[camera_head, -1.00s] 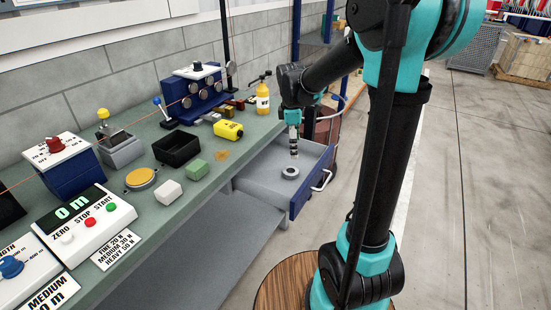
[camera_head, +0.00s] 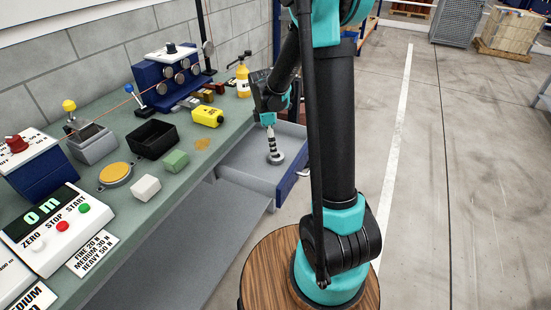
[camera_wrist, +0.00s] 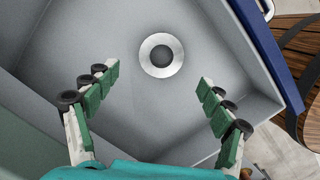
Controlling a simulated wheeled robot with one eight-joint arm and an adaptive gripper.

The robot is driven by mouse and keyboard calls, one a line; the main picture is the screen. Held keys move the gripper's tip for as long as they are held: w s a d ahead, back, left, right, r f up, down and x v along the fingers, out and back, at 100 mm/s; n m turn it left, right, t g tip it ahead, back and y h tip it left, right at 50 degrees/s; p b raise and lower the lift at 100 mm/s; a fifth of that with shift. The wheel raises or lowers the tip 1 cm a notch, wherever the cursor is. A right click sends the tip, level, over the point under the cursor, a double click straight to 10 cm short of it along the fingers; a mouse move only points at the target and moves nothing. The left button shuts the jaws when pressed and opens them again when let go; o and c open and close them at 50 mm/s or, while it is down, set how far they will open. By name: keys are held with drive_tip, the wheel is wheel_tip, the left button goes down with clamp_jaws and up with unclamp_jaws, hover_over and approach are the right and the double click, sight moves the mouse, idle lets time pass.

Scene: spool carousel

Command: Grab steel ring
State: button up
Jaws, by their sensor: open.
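The steel ring (camera_wrist: 176,69) lies flat on the floor of the open grey drawer (camera_wrist: 140,115), as the wrist view shows. In the head view the ring (camera_head: 276,159) shows at the foot of my gripper (camera_head: 271,143). In the wrist view my gripper (camera_wrist: 157,94) is open, with its green-padded fingers spread wide and nothing between them. The ring appears beyond the fingertips, roughly centred between them. I cannot tell the exact height of the fingers above the ring.
The drawer's blue front (camera_head: 291,178) and its side walls surround the ring. The green workbench (camera_head: 190,185) beside it carries a yellow block (camera_head: 207,116), a black bin (camera_head: 151,138), a white block (camera_head: 146,187) and a green block (camera_head: 176,161).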

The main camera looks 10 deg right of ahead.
sight(281, 156)
drive_tip(key=shift+s+d+f, duration=0.1)
drive_tip(key=shift+d+f, duration=0.1)
drive_tip(key=shift+f, duration=0.75)
drive_tip(key=shift+w+d+f, duration=0.1)
drive_tip(key=shift+d+f, duration=0.15)
drive_tip(key=shift+f, duration=0.75)
drive_tip(key=shift+s+d+f, duration=0.1)
drive_tip(key=shift+d+f, duration=0.1)
drive_tip(key=shift+f, duration=0.75)
drive_tip(key=c, duration=1.3)
